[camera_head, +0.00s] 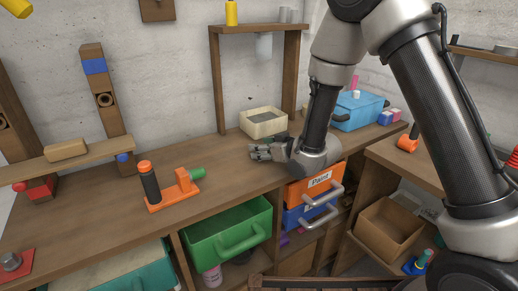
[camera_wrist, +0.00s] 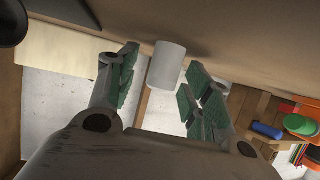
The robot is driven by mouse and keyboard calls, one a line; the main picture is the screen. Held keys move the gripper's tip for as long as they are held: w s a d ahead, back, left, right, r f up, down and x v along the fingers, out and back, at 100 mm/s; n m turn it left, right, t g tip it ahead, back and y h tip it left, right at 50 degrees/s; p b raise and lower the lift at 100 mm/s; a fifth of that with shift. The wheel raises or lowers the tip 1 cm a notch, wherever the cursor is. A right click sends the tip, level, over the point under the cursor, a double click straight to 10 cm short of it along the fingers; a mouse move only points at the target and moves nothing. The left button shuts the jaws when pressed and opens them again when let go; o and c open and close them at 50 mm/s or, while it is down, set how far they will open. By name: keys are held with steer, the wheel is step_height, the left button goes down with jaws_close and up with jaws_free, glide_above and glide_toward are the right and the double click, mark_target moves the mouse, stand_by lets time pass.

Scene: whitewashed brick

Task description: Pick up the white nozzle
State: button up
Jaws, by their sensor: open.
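The white nozzle (camera_wrist: 167,65) is a plain pale cylinder in the wrist view, which appears upside down. One end meets the brown wooden surface, where a soft shadow falls. My gripper (camera_wrist: 162,68) is open, with one green-padded finger on each side of the nozzle. A gap shows on both sides, so neither finger visibly touches it. In the head view, my gripper (camera_head: 260,152) is low over the workbench (camera_head: 225,180), pointing left. The nozzle cannot be made out clearly there among the fingers.
A cream bin (camera_head: 263,122) stands close behind my gripper, and a wooden shelf frame (camera_head: 215,85) rises behind it. A blue bin (camera_head: 358,110) stands to the right. An orange stand (camera_head: 172,197) is to the left. An open orange drawer (camera_head: 310,188) lies below the bench edge.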

steer(key=c, duration=1)
steer(key=shift+o, duration=0.2)
steer(key=shift+r, duration=0.1)
step_height(320, 180, up, 9)
steer(key=shift+s+r, duration=0.1)
steer(key=shift+s+r+n+g, duration=0.2)
steer(key=shift+r+n+g, duration=0.1)
steer(key=shift+n, duration=0.1)
steer(key=shift+y, duration=0.3)
step_height(320, 180, down, 10)
steer(key=shift+r, duration=0.15)
